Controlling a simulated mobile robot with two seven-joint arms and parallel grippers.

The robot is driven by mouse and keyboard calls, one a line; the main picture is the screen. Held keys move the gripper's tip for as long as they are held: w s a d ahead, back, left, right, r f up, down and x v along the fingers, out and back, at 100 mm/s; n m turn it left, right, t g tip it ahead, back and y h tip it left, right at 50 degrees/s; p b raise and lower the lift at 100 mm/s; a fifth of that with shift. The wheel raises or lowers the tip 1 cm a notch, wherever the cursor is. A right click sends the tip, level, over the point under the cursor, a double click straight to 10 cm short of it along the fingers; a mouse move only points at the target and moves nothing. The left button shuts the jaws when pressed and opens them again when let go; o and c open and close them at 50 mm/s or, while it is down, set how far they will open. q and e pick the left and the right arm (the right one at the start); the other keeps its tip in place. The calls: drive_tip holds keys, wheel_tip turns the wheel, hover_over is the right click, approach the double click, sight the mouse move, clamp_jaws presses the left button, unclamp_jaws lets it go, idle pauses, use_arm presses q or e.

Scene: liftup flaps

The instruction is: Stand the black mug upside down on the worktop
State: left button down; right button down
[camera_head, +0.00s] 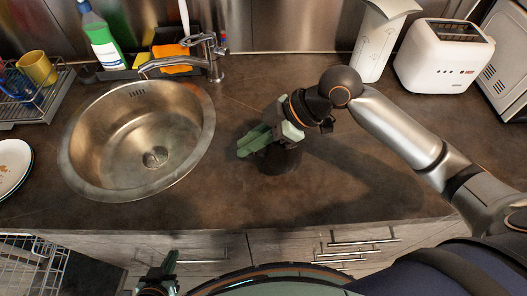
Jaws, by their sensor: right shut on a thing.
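The black mug (284,160) is a dark round shape on or just above the worktop (330,205), right of the sink. My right gripper (262,142) reaches down over it and is shut on it, covering its upper part. The mug blends into its shadow, so I cannot tell which way up it is or whether its base or rim touches the worktop. My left gripper (160,278) is low at the bottom edge, in front of the worktop and away from the mug. It is partly cut off, so its opening is unclear.
A round metal sink (75,160) with a tap (212,60) lies to the left. A dish rack (50,95) with a yellow mug (38,68) stands at far left. A white toaster (440,58) and a white container (376,45) stand at back right. The worktop front is clear.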

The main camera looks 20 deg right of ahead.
drive_tip(key=shift+w+d+f, duration=0.2)
drive_tip(key=shift+d+f, duration=0.9)
drive_tip(key=shift+f, duration=0.15)
drive_tip(key=f, duration=0.3)
drive_tip(key=shift+d, duration=0.35)
drive_tip(key=shift+f, duration=0.45)
drive_tip(key=shift+f, duration=0.1)
drive_tip(key=c, duration=0.9)
unclamp_jaws()
drive_tip(key=v, duration=1.2)
